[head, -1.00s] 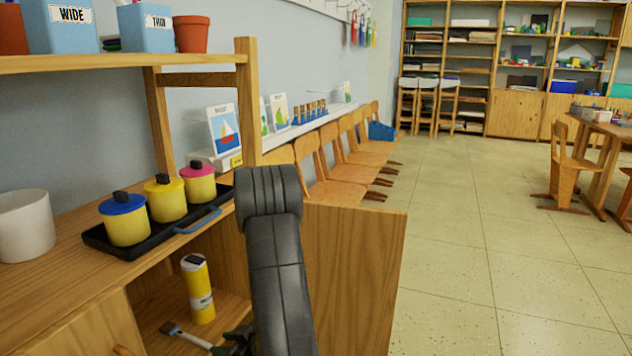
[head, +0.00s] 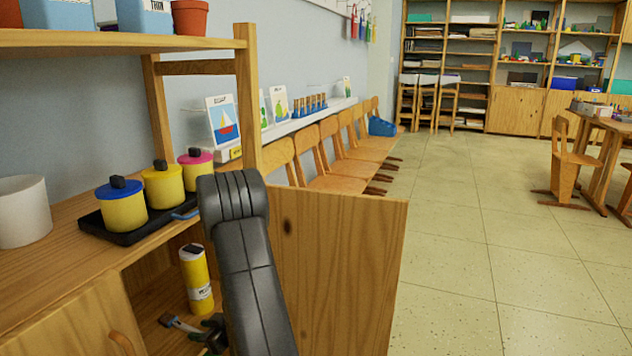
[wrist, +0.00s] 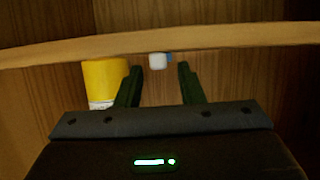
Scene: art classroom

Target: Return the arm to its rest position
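My arm (head: 245,250) reaches down in front of the shelf unit, its elbow in the middle of the head view. My gripper (head: 213,332) is low at the cubby opening and partly hidden by the arm. In the wrist view my gripper (wrist: 160,88) has its two dark fingers apart, with a clear gap between them. A small white and blue thing (wrist: 157,60) shows beyond the gap, not visibly touched by the fingers.
A brush (head: 180,323) and a yellow cylinder (head: 196,280) are in the cubby; the cylinder also shows left of the fingers (wrist: 103,78). A black tray (head: 125,237) with three lidded pots is on the counter above. A wooden side panel (head: 340,270) stands right of the arm. Open floor lies right.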

